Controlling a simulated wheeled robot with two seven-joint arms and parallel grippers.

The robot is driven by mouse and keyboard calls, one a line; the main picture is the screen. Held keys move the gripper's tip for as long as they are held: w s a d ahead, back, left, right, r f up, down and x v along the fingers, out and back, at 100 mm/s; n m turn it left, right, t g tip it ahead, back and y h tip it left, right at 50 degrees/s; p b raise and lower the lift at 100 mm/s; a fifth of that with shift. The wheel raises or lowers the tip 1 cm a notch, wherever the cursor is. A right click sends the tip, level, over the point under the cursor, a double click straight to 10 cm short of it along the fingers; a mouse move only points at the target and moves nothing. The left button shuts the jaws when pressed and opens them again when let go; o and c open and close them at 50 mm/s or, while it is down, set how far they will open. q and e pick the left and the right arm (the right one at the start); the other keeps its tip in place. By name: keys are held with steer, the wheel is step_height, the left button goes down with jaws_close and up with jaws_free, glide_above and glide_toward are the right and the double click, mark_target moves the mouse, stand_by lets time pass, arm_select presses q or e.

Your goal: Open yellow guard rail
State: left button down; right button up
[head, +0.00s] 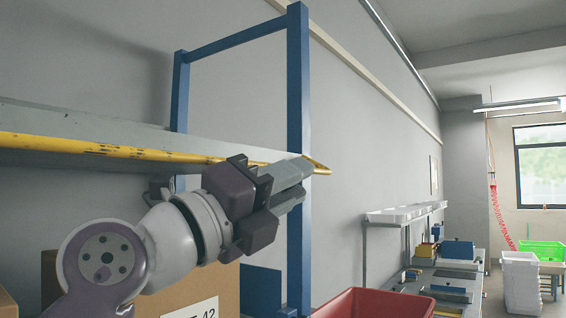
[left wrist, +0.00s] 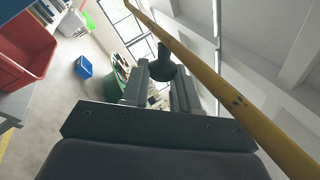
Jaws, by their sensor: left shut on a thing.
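The yellow guard rail (head: 120,151) is a worn yellow bar running along the grey shelf edge from the left to a bent end near the blue post. It also crosses the left wrist view diagonally (left wrist: 222,85), just right of the fingers. My left gripper (head: 300,178) is at the rail's right end, its fingertips just below the bar. In the left wrist view a dark knob-like piece (left wrist: 160,62) shows between the fingertips, close beside the bar, and the gripper is shut on it. It seems to belong to the rail, but the joint is hidden. My right gripper is out of view.
The blue frame post (head: 298,110) stands right behind the gripper. Cardboard boxes (head: 228,287) lie below my arm. A red bin (head: 372,303) is at the bottom. A workbench (head: 450,283) and a green crate (head: 543,250) are farther right. Open floor shows in the left wrist view.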

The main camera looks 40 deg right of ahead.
arm_select(q)
steer(key=shift+w+f+m+g, duration=0.3)
steer(key=shift+w+f+m, duration=0.35)
steer(key=shift+m, duration=0.35)
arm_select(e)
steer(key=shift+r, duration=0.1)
arm_select(q)
steer(key=shift+w+a+f+m+y, duration=0.1)
steer(key=shift+m+y, duration=0.2)
stand_by(0.6)
steer(key=c, duration=1)
jaws_free()
steer(key=shift+c, duration=0.2)
steer(key=shift+o, duration=0.5)
steer(key=shift+w+d+f, duration=0.25)
steer(key=shift+w+d, duration=0.25)
steer(key=shift+w, duration=0.1)
steer(key=shift+s+a+r, duration=0.15)
steer(key=shift+s+a, duration=0.05)
steer(key=shift+s, duration=0.15)
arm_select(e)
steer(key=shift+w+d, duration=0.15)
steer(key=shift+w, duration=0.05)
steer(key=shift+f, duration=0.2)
